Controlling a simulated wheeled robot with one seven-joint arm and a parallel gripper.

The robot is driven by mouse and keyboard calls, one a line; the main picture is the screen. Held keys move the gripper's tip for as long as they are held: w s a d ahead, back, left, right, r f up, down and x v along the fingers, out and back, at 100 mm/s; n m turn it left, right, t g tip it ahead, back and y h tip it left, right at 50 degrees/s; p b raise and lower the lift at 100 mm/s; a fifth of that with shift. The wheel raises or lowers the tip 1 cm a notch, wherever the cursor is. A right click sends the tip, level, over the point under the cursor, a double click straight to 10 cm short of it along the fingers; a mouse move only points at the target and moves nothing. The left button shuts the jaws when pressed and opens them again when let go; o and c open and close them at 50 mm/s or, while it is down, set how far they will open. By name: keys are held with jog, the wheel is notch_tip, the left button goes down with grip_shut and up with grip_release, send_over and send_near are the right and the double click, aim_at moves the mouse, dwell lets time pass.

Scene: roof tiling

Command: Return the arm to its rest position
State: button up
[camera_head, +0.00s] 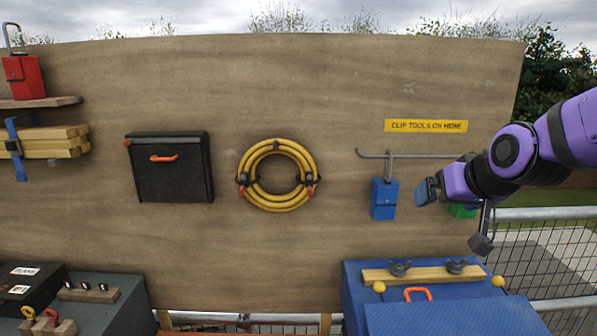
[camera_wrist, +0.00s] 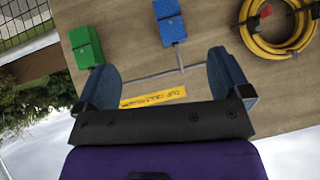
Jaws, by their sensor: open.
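My gripper (camera_head: 453,216) is at the right of the head view, in front of the board. In the wrist view my gripper (camera_wrist: 164,76) has its two blue-grey fingers wide apart with nothing between them. A blue padlock-shaped tool (camera_head: 384,199) hangs from a metal rail (camera_head: 415,155) left of the gripper. A green tool (camera_head: 462,211) shows partly behind the gripper. The wrist view, seen upside down, shows the green tool (camera_wrist: 86,47), the blue tool (camera_wrist: 170,25) and the rail (camera_wrist: 150,75) beyond the fingers, apart from them.
The wooden board (camera_head: 330,90) carries a yellow label (camera_head: 426,126), a yellow hose coil (camera_head: 246,158), a black box (camera_head: 170,185) and a shelf (camera_head: 45,102) with a red tool (camera_head: 23,77). A blue case (camera_head: 440,315) stands below the gripper. Mesh fencing (camera_head: 510,245) is at right.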

jog(key=s+d+r+g, duration=0.1)
jog(key=s+r+g, duration=0.1)
jog(key=s, duration=0.7)
jog(key=s+d+r+g+h, duration=0.1)
jog(key=s+d+r+g, duration=0.1)
jog(key=s, duration=0.8)
jog(key=shift+s, duration=0.3)
